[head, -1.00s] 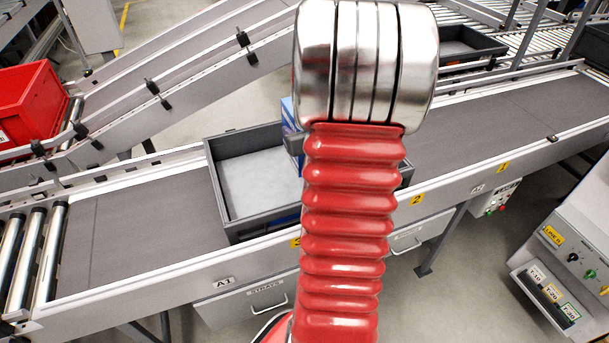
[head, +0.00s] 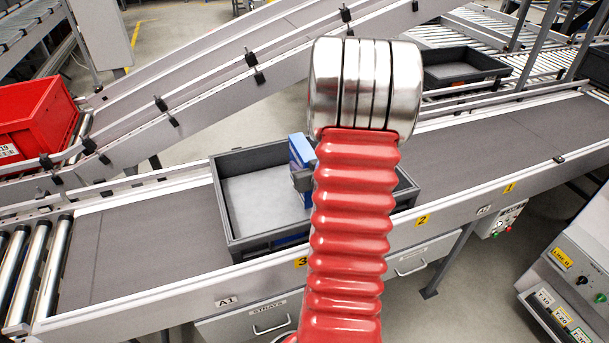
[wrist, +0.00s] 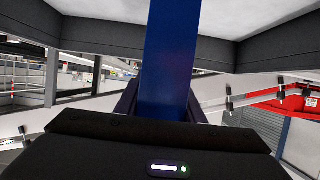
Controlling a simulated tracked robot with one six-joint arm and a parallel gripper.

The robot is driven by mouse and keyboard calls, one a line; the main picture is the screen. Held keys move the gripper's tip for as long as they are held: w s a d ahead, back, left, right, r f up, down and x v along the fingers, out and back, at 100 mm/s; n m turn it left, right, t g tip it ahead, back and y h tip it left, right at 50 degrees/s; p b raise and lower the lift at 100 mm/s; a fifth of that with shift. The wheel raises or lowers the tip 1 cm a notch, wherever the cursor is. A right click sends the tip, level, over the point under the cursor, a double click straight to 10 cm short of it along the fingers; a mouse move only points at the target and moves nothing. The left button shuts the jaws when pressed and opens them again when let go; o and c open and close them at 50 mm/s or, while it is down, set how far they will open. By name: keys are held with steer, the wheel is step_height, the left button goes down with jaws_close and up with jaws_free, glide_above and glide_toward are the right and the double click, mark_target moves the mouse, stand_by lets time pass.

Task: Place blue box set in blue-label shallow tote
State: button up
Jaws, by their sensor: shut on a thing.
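The blue box set (head: 302,150) stands upright at the middle of a dark grey shallow tote (head: 236,156); it is partly hidden behind my red arm. The tote sits on the conveyor, with a blue label (head: 290,240) on its near side, partly covered by the arm. My gripper (head: 302,181) shows only as a dark finger on the box's near side. In the wrist view my gripper (wrist: 160,108) is shut on the blue box (wrist: 172,55), with the tote's wall (wrist: 95,36) and pale floor around it. Whether the box touches the tote floor is hidden.
The grey belt (head: 140,235) is clear left of the tote, and also to its right. A red tote (head: 35,115) stands at the left. Another dark tote (head: 465,70) is at the back right. A sloping conveyor runs behind. A control panel (head: 585,275) is at the lower right.

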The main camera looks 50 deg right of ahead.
stand_by(0.3)
steer(key=shift+f, duration=2.05)
steer(key=o, duration=1.4)
steer(key=shift+f, duration=0.1)
steer(key=shift+c, duration=0.2)
